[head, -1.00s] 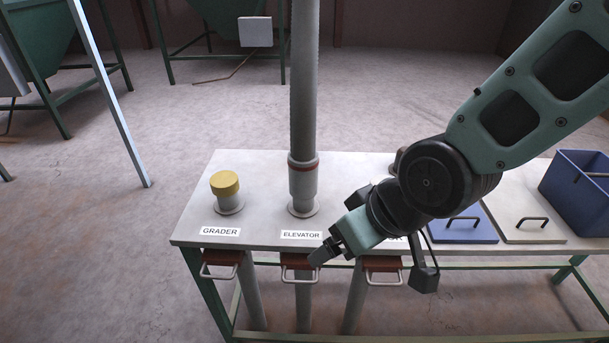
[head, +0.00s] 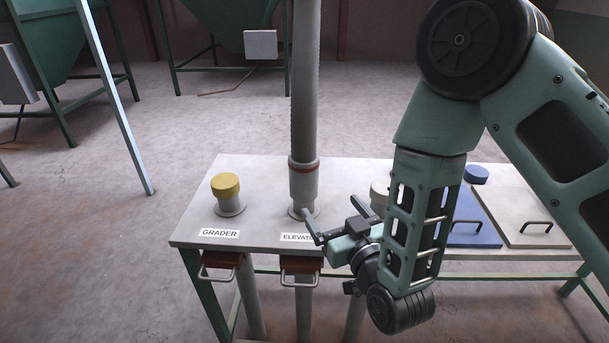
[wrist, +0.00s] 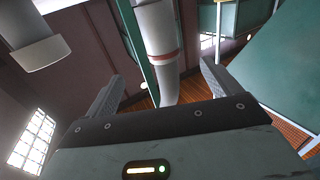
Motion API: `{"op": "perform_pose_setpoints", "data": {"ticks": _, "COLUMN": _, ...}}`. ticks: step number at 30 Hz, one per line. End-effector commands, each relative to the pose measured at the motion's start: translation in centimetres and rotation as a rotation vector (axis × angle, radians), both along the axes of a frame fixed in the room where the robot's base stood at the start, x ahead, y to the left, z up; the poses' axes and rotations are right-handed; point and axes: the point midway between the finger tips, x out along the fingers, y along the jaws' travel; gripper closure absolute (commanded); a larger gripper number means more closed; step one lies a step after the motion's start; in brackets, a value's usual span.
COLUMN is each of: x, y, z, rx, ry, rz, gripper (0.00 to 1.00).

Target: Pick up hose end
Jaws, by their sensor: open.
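The grey hose (head: 304,90) hangs down from above and its end (head: 304,183), a grey cuff with a red band, sits on the port marked ELEVATOR on the table. My gripper (head: 335,210) is open, just to the right and front of the hose end, apart from it. In the wrist view the hose end with its red band (wrist: 160,40) shows ahead, between the two open fingers of my gripper (wrist: 160,85). My arm hides part of the ELEVATOR label.
On the table (head: 260,170), a yellow-capped port (head: 227,190) marked GRADER stands left. A pale capped port (head: 380,190) is partly behind my gripper. Blue and white lidded panels (head: 528,218) lie right. Red-brown slides with handles (head: 300,268) line the front edge.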

Motion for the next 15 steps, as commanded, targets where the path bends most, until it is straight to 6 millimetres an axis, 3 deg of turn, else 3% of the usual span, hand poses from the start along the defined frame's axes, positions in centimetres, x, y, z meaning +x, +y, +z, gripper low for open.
{"op": "perform_pose_setpoints", "data": {"ticks": 15, "x": 9.0, "y": 3.9, "z": 0.3, "rx": 0.001, "ry": -0.003, "rz": -0.001, "gripper": 0.11}}
